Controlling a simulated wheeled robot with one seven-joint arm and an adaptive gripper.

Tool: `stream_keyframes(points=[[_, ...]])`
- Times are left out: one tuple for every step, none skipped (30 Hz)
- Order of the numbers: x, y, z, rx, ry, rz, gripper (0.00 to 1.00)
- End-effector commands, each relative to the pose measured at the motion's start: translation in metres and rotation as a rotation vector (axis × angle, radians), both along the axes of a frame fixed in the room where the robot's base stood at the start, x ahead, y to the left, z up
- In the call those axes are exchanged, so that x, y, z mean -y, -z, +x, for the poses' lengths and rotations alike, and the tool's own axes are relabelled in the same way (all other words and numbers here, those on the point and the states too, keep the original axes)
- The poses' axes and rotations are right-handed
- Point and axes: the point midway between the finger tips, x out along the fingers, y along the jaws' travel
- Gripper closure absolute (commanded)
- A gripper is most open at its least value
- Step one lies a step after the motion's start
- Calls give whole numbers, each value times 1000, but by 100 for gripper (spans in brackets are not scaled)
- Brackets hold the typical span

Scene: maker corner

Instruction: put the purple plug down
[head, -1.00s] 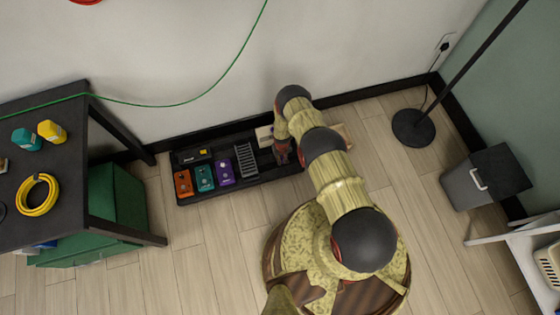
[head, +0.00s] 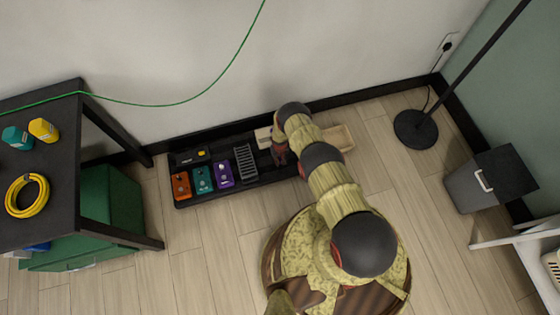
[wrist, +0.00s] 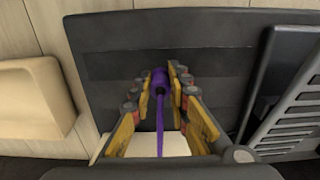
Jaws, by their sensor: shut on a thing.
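The purple plug (wrist: 159,80) shows in the wrist view between the fingertips of my gripper (wrist: 162,74), which is shut on it. A purple cable (wrist: 160,128) runs from the plug toward the bottom of that view. Behind the plug is the dark pedalboard (wrist: 120,65); I cannot tell whether the plug touches it. In the head view my gripper (head: 280,156) is over the right part of the pedalboard (head: 262,178), and the plug cannot be made out there.
A black ridged pedal (head: 245,163) and orange (head: 181,186), teal (head: 203,180) and purple (head: 223,174) pedals stand left of my gripper. A pale wooden tray (head: 339,138) lies to the right. A lamp base (head: 415,129) stands farther right. Floor in front is clear.

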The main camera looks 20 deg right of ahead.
Motion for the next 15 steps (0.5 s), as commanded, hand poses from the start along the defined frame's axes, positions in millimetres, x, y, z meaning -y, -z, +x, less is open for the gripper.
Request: stream_keyframes(points=[[0, 2, 0, 0, 0, 0, 100], [0, 3, 0, 0, 0, 0, 100], [0, 4, 0, 0, 0, 0, 100], [0, 5, 0, 0, 0, 0, 100], [0, 5, 0, 0, 0, 0, 100], [0, 6, 0, 1, 0, 0, 100], [0, 7, 0, 1, 0, 0, 100], [0, 8, 0, 0, 0, 0, 100], [0, 9, -1, 0, 0, 0, 100], [0, 10, -1, -1, 0, 0, 100], [0, 11, -1, -1, 0, 0, 100], [0, 11, -1, 0, 0, 0, 81], [0, 11, -1, -1, 0, 0, 79], [0, 11, -1, -1, 0, 0, 78], [0, 11, -1, -1, 0, 0, 75]])
